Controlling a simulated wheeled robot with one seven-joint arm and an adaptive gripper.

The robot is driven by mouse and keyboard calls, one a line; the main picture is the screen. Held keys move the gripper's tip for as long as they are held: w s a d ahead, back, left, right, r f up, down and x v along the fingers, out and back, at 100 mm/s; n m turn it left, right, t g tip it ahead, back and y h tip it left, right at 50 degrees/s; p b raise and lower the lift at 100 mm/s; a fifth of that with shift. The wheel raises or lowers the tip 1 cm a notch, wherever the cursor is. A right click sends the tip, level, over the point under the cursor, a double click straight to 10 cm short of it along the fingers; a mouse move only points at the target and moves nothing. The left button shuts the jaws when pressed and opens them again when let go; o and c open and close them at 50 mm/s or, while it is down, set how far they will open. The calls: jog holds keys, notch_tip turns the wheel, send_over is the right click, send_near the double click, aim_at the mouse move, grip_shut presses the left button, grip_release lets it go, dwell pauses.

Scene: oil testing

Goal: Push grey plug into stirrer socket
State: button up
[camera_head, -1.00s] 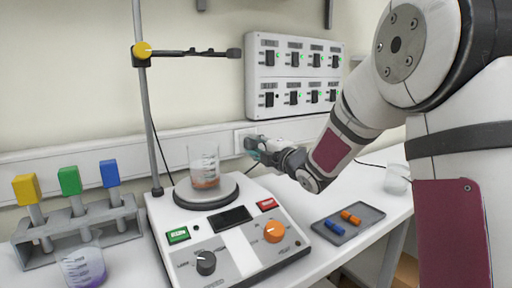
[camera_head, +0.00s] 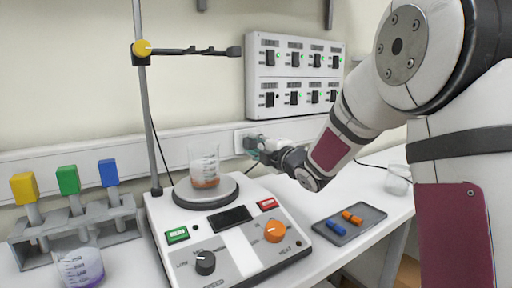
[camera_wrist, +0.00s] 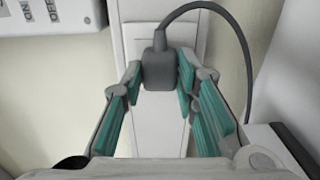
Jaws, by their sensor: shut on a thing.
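The grey plug (camera_wrist: 160,68) is a dark block with a cable rising from its top and looping to the right in the wrist view. My gripper (camera_wrist: 162,72) is shut on it, with the teal finger pads at its two sides. In the head view my gripper (camera_head: 258,150) is at the wall beside a white socket plate (camera_head: 240,141), behind the stirrer. The plug is at or very close to the plate. Its front face and the socket holes are hidden, so I cannot tell how deep it sits. The stirrer (camera_head: 234,246) carries a beaker (camera_head: 204,163).
A switch panel (camera_head: 293,75) hangs on the wall above. A tray (camera_head: 363,228) with a blue and an orange piece lies right of the stirrer. A stopper rack (camera_head: 80,228) and a beaker with purple liquid (camera_head: 83,268) stand left. A stand pole (camera_head: 146,100) rises behind the stirrer.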

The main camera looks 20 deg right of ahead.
jog(key=shift+w, duration=0.25)
jog(key=o, duration=1.1)
jog(key=shift+o, duration=0.2)
jog(key=v, duration=1.2)
